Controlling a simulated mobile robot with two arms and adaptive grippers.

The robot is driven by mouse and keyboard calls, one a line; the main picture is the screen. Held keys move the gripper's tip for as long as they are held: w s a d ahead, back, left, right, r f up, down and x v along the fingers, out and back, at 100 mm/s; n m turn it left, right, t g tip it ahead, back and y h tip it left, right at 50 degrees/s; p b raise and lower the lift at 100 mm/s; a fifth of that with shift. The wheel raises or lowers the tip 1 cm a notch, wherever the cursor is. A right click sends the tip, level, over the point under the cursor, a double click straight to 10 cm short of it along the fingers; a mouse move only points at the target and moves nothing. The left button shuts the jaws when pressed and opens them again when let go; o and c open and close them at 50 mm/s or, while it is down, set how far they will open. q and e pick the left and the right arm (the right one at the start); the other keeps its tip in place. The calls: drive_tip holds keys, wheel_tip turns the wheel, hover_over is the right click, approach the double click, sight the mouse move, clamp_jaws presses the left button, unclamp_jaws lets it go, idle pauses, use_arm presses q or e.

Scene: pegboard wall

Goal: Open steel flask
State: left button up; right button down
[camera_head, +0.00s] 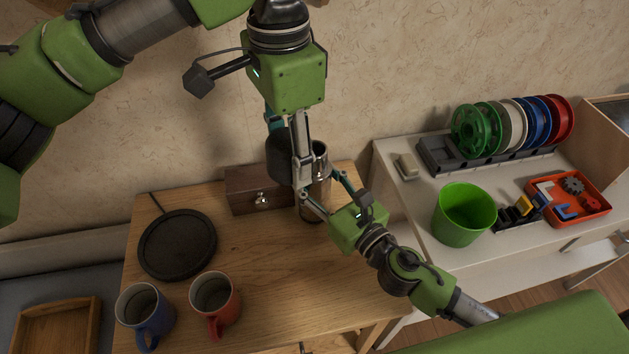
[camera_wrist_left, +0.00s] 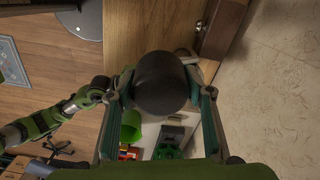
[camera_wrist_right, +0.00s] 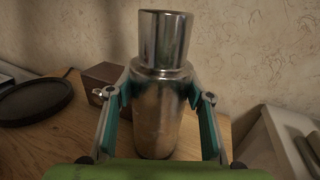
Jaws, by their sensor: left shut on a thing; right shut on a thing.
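The steel flask (camera_head: 321,165) stands upright on the wooden table. In the right wrist view the shiny flask (camera_wrist_right: 158,115) shows a narrower metal neck with no lid on it. My right gripper (camera_head: 319,186) is shut on the flask's body, one finger on each side. My left gripper (camera_head: 289,160) comes from above and is shut on a dark rounded lid (camera_head: 279,157). The lid (camera_wrist_left: 162,84) fills the space between its fingers in the left wrist view. The lid is apart from the flask; its underside is hidden.
A black round plate (camera_head: 177,245), a blue mug (camera_head: 145,312) and a red mug (camera_head: 215,300) are at left. A white side table (camera_head: 405,210) at right holds a green bucket (camera_head: 463,215). The table's middle is clear.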

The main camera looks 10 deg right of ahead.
drive_tip(key=shift+r, duration=0.25)
drive_tip(key=shift+f, duration=0.2)
drive_tip(key=c, duration=1)
unclamp_jaws()
drive_tip(key=shift+f, duration=0.1)
drive_tip(key=shift+c, duration=0.2)
drive_tip(key=shift+r, duration=0.25)
drive_tip(key=b+v, duration=0.4)
drive_tip(key=v, duration=0.8)
